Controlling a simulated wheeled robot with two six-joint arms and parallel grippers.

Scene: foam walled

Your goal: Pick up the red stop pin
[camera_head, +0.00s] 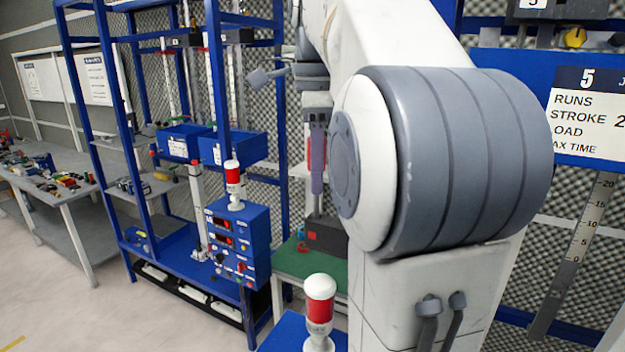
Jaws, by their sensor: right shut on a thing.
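My right arm fills the middle of the view, with its large grey and white joint close to the camera. I cannot clearly identify the red stop pin; several small red parts show around the rack. My left gripper is not in view.
A blue rack (72,120) with blue bins (232,148) stands at left centre. A blue control box (238,243) carries a red-white lamp (233,178). Another such lamp (319,306) stands at the front. A cluttered table (75,198) is far left; the pale floor between is clear.

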